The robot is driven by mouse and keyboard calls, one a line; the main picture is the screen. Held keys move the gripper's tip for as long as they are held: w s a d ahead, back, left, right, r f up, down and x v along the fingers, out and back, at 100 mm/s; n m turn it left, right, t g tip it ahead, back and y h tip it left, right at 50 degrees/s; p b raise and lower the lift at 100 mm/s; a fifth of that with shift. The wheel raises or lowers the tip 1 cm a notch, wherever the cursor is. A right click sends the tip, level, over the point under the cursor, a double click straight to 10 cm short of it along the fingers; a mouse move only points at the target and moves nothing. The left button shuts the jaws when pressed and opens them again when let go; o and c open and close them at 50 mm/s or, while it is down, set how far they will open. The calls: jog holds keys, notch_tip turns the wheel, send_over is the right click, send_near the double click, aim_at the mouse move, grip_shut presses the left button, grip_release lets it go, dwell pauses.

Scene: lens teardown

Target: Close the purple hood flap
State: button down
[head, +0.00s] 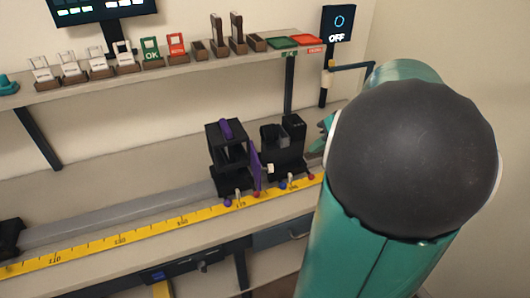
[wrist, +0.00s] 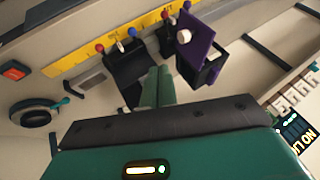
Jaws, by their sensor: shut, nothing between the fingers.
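The purple hood flap (head: 255,163) stands edge-on at the right side of a black hood unit (head: 227,150) on the rail, swung out from it. A white knob (head: 269,168) sticks out on the flap's right. In the wrist view the purple flap (wrist: 203,41) shows its face and the white knob (wrist: 184,38), above and right of my fingers. My gripper (wrist: 160,72) has its green fingers together and empty, apart from the flap. In the head view my arm hides most of the gripper (head: 325,125).
A second black unit (head: 284,145) stands on the rail just right of the flap. A yellow ruler (head: 150,232) runs along the bench front. A shelf (head: 110,80) with cards and small holders is above. The rail to the left is clear up to a black end block (head: 10,238).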

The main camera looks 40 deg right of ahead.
jog(key=w+a+f, duration=0.6)
jog(key=f, duration=0.2)
jog(key=shift+w, duration=0.25)
jog(key=shift+w+d, duration=0.1)
jog(key=shift+a, duration=0.25)
dwell(0.3)
